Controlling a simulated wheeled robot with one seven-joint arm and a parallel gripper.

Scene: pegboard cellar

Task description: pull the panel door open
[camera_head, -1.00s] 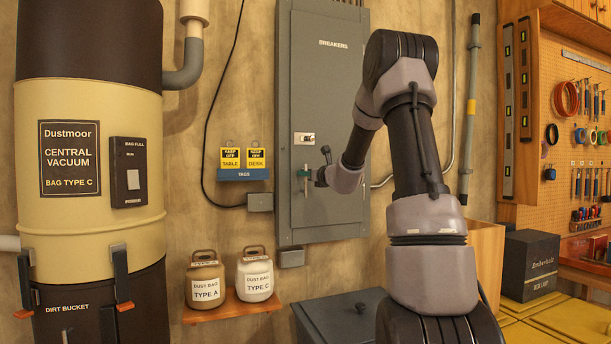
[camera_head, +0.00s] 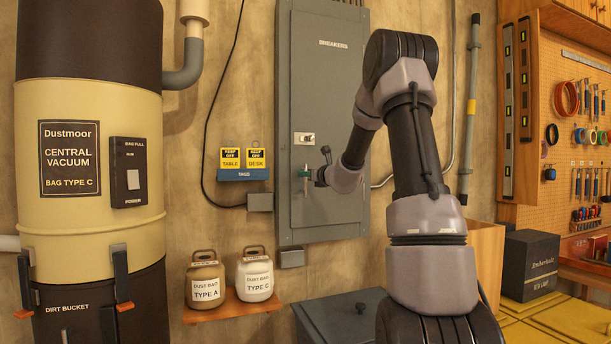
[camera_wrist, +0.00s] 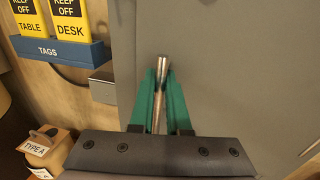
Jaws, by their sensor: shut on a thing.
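The panel door (camera_head: 325,100) is a grey metal door marked BREAKERS on the wall, and it looks flush with its frame in the head view. It also fills much of the wrist view (camera_wrist: 230,60). A latch plate (camera_head: 304,139) sits at its left edge. Below that is an upright handle (camera_head: 306,182). My gripper (camera_head: 309,174) is at this handle. In the wrist view the green fingers of my gripper (camera_wrist: 160,92) are shut around the metal handle bar (camera_wrist: 161,72). The lower part of the bar is partly hidden between the fingers.
A blue tag rack (camera_head: 243,174) and a small grey box (camera_head: 260,202) are on the wall left of the panel. Two dust bag jugs stand on a wooden shelf (camera_head: 232,307) below. A dark grey chest (camera_head: 340,315) stands under the panel.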

